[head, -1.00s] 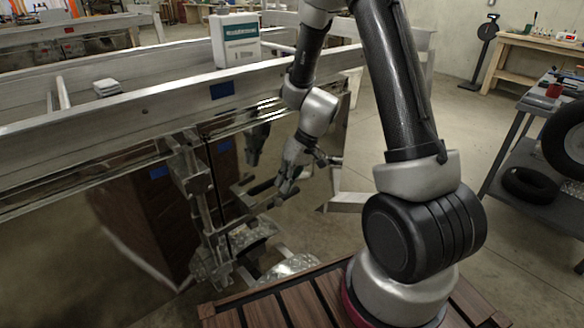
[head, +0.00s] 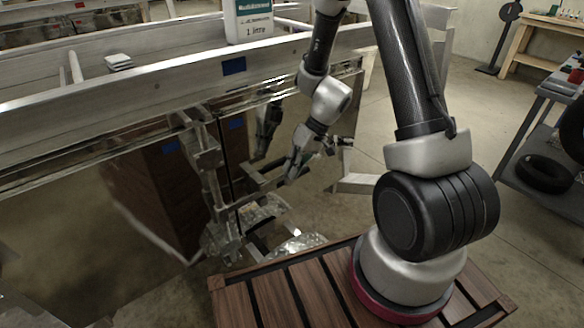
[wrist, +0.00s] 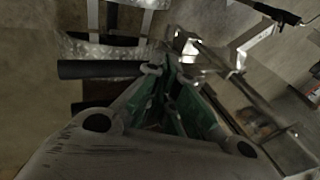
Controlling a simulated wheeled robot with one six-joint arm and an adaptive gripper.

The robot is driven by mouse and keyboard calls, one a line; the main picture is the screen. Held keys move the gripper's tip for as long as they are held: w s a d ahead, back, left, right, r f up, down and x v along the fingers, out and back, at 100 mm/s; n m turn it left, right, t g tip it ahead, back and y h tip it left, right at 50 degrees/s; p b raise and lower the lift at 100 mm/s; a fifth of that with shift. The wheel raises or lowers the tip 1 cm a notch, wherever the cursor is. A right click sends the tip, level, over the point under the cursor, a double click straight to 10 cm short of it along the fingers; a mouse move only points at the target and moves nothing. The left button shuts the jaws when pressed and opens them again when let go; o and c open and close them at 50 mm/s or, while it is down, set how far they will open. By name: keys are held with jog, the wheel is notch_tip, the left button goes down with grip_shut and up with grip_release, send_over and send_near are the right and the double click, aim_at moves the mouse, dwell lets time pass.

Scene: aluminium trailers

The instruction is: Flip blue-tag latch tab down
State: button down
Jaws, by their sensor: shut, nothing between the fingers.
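A blue tag (head: 233,66) is on the upper aluminium rail of the trailer. Two more blue patches show lower down, one at the left (head: 171,147) and one at the right (head: 236,123); they may be reflections in the shiny panel. I cannot pick out the latch tab for certain. My gripper (head: 293,172) hangs in front of the panel, right of an upright metal bracket (head: 208,165). In the wrist view, my gripper's green-padded fingers (wrist: 166,62) are shut and empty. A dark round bar (wrist: 100,69) lies left of the fingertips; contact is unclear.
A white container (head: 250,20) and a small stack of pale pieces (head: 119,62) rest on the trailer. A cart with a tyre (head: 545,174) stands at the right. Open concrete floor lies between the cart and the trailer.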

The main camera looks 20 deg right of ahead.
jog(key=shift+f, duration=0.1)
jog(key=f+y, duration=0.2)
jog(key=f+g+y, duration=0.1)
jog(key=shift+w+d+f+y, duration=0.1)
jog(key=shift+d+f+y, duration=0.2)
jog(key=shift+d+f, duration=0.1)
jog(key=shift+r, duration=0.1)
dwell(0.4)
jog(key=shift+r, duration=0.7)
